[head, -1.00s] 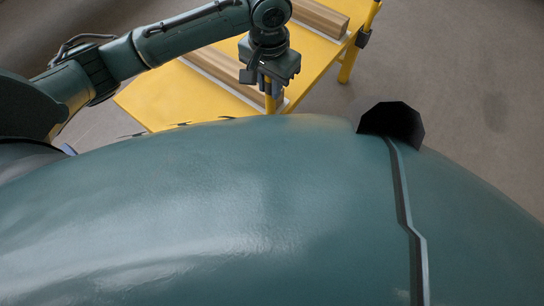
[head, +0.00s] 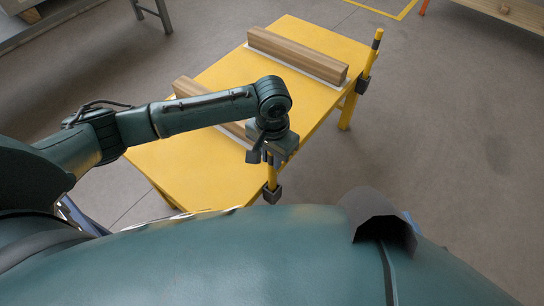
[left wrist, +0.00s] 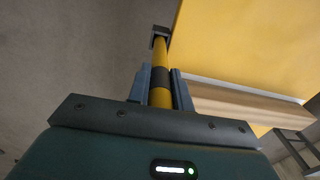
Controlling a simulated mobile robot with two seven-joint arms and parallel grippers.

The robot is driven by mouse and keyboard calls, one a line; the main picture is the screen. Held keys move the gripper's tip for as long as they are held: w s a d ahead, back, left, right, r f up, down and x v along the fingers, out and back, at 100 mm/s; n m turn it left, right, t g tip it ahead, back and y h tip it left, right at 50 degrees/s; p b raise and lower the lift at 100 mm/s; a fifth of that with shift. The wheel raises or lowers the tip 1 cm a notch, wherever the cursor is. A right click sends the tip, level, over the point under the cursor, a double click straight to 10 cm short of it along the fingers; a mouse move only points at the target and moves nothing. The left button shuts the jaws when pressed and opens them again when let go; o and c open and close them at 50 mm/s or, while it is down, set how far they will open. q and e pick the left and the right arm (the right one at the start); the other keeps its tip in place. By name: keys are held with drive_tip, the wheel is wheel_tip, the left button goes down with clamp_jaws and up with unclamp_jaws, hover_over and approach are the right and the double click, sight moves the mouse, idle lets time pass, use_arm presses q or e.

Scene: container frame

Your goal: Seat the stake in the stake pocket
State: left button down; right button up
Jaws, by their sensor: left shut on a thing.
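My left gripper (head: 270,160) is shut on a yellow stake (head: 272,177) with a black band, at the near right corner of the yellow table frame. In the left wrist view the stake (left wrist: 160,96) runs between the two fingers (left wrist: 159,90) toward a dark stake pocket (left wrist: 160,31). In the head view the pocket (head: 272,194) is right under the stake. The stake's lower end meets the pocket's mouth; how deep it sits cannot be told. It looks nearly upright. My right gripper is not in view.
A second yellow stake (head: 375,50) stands in another pocket (head: 362,85) at the far right corner. Two wooden beams (head: 296,53) lie across the yellow deck (head: 185,158). The floor right of the frame is clear. A grey bench stands at the upper left.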

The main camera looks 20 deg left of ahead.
use_arm(q)
drive_tip(key=c, duration=1.3)
unclamp_jaws()
drive_tip(key=shift+o, duration=0.2)
